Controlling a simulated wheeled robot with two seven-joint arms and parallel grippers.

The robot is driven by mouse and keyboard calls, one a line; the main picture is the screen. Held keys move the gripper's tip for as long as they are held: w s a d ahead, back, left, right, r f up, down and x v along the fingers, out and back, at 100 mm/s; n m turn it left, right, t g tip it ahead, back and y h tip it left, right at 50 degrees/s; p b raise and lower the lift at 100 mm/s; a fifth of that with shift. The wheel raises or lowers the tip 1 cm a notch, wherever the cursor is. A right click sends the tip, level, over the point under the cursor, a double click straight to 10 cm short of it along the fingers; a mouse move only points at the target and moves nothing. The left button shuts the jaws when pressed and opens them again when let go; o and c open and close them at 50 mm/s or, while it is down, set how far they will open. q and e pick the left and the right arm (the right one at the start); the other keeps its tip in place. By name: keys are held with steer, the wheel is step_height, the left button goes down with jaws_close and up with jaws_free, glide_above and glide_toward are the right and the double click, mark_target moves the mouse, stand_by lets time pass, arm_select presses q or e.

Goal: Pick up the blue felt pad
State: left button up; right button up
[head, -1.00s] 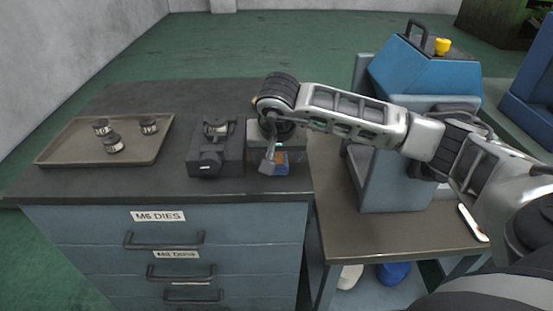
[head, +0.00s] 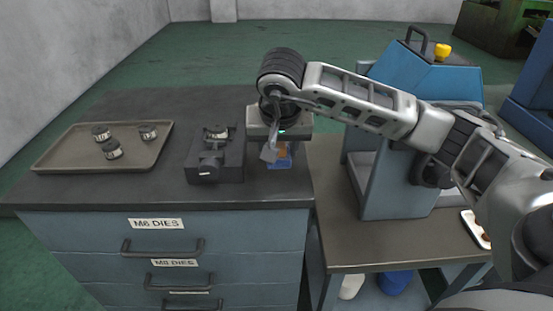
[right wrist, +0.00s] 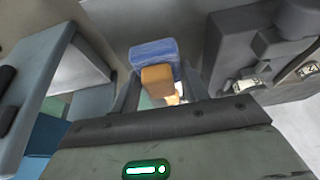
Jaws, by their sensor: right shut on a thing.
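The blue felt pad (head: 272,163) is at the right end of the dark cabinet top, with an orange-brown block-like part (head: 284,152) on it. My right gripper (head: 281,150) points down and is shut on this part, partly hiding the pad. In the right wrist view the pad (right wrist: 152,52) lies just beyond the orange-brown part (right wrist: 157,80), which is between the fingers (right wrist: 160,88). The pad appears slightly above the cabinet top, but the gap is hard to judge. My left gripper is out of view.
A dark vise-like fixture (head: 214,160) stands close left of my right gripper. A tan tray (head: 65,160) with 3 dies lies farther left. A blue-grey machine (head: 395,165) stands on the lower table (head: 340,215) at the right, under my forearm.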

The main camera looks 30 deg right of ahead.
mark_target(283, 148)
steer(key=s+r, duration=0.1)
steer(key=r, duration=0.1)
steer(key=s+r, duration=0.2)
steer(key=shift+a, duration=0.4)
steer(key=s+a+r, duration=0.2)
steer(key=s+r, duration=0.2)
steer(key=s, duration=0.5)
steer(key=shift+a+r, duration=0.15)
steer(key=shift+a, duration=0.2)
